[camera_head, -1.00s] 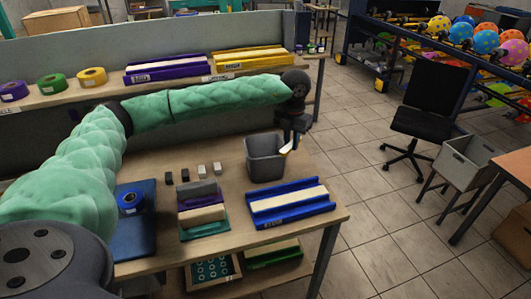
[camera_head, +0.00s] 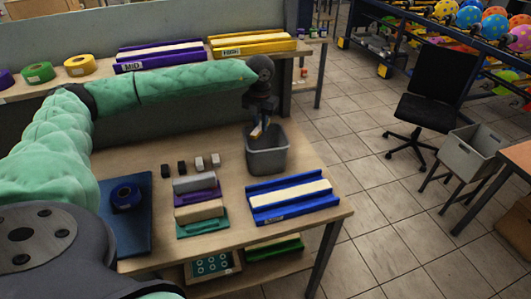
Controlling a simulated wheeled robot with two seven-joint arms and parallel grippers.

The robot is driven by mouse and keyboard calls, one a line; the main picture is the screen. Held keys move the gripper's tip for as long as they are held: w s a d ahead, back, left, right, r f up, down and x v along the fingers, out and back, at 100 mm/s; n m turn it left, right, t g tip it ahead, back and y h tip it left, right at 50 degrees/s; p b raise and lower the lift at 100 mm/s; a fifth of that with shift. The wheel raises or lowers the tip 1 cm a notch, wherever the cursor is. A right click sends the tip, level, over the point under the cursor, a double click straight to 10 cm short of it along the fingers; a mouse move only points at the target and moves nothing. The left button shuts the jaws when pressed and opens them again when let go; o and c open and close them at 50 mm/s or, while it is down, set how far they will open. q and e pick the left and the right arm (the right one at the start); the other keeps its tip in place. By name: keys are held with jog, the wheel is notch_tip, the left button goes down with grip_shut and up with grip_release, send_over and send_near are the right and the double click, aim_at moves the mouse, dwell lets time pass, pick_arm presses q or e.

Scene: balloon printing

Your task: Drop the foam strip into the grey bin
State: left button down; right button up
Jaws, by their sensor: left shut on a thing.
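The grey bin (camera_head: 267,158) stands on the wooden table near its back right part. My left gripper (camera_head: 261,127) points down at the bin's back rim, above its opening. It is shut on a small pale foam strip (camera_head: 256,132), which shows below the fingers. The strip's lower end is close to the bin's rim, and I cannot tell whether it touches. The inside of the bin is mostly hidden. My right gripper is not in view.
A blue tray with a cream bar (camera_head: 292,215) lies in front of the bin. Left of it are foam blocks on a purple tray (camera_head: 195,196) and a green tray (camera_head: 202,231). Several small blocks stand behind them. A blue tape roll (camera_head: 126,196) lies on a blue mat (camera_head: 138,244).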

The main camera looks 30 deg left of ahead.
pick_arm(q)
jog(key=shift+f, duration=0.7)
jog(key=c, duration=1.3)
grip_release()
jog(key=shift+o, duration=0.2)
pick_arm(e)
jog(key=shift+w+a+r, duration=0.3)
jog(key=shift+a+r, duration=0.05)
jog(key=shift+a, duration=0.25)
pick_arm(q)
jog(key=shift+r, duration=0.15)
notch_tip(320, 180, up, 6)
jog(key=b, duration=0.3)
jog(key=shift+r, duration=0.7)
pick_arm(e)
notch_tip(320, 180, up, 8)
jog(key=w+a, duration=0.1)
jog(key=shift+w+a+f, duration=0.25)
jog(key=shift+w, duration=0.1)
